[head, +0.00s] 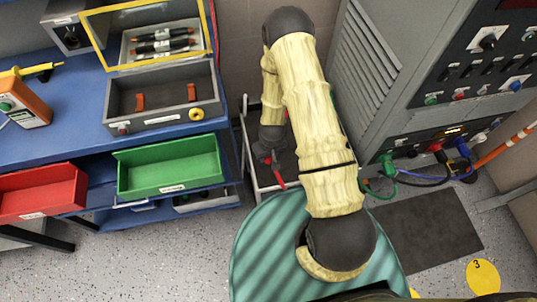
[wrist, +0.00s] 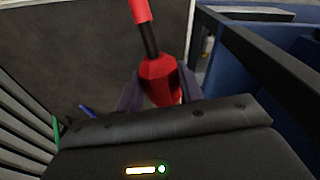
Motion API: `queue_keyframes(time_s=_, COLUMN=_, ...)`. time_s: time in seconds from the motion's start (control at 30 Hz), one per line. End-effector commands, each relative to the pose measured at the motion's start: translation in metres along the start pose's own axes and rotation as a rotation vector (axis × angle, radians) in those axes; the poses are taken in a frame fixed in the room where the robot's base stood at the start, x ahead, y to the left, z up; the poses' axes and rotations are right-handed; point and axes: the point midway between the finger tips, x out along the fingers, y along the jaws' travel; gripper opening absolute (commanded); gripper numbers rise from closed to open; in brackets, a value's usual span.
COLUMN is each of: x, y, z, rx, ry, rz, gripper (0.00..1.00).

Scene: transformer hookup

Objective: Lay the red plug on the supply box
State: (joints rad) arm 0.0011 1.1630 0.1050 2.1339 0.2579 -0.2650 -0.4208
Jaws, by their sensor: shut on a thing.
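My gripper (head: 270,154) is low beside the blue workbench, pointing down over a small trolley. It is shut on the red plug (head: 277,181). In the wrist view the red plug (wrist: 160,82) sits between my fingers, with a black neck (wrist: 149,40) and another red part at the top edge. The fingers are partly hidden behind my gripper's own dark body. A large grey cabinet (head: 365,70) with a control panel stands at the right; I cannot tell whether it is the supply box.
The trolley (head: 252,160) has a dark top and pale rim. Green (head: 170,165) and red (head: 40,192) bins hang at the bench's front. Coloured leads (head: 410,178) run from the cabinet's lower panel to the floor. A dark mat (head: 425,225) lies before it.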

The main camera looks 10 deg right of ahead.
Motion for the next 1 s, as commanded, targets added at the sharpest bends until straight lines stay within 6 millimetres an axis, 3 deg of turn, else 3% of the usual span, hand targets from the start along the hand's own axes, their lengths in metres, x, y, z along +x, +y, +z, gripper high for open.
queue_keyframes(time_s=0.47, x=0.005, y=0.001, z=-0.003, rx=0.000, ry=0.002, rz=0.001, gripper=0.00)
queue_keyframes(time_s=1.0, x=0.045, y=0.008, z=-0.033, rx=0.000, ry=0.002, rz=0.001, gripper=0.00)
